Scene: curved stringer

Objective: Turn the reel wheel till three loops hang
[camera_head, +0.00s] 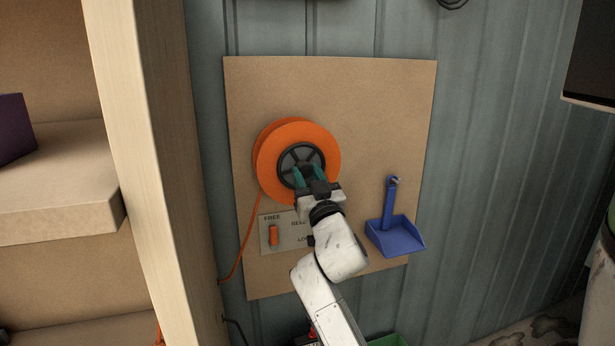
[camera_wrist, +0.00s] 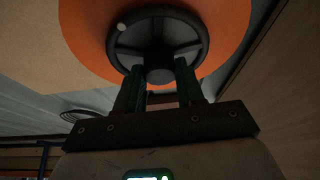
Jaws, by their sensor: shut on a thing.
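An orange reel (camera_head: 322,138) is mounted on the brown board, with a dark spoked reel wheel (camera_head: 301,158) at its centre. My gripper (camera_head: 310,178) reaches up to the wheel from below, its green fingers shut on the wheel near its hub. The wrist view shows the fingers (camera_wrist: 158,88) on either side of the dark wheel's hub (camera_wrist: 160,73), with a pale knob (camera_wrist: 121,27) on the rim at upper left. One orange cord (camera_head: 250,240) runs down from the reel's left side and curves left. No hanging loops show. My arm hides part of the wheel's lower side.
A label plate (camera_head: 290,243) reading FREE, with an orange lever (camera_head: 273,236), is below the reel, partly hidden by my arm. A blue dustpan (camera_head: 394,235) hangs at right. A wooden shelf unit (camera_head: 150,130) stands close on the left. Bare board lies above the reel.

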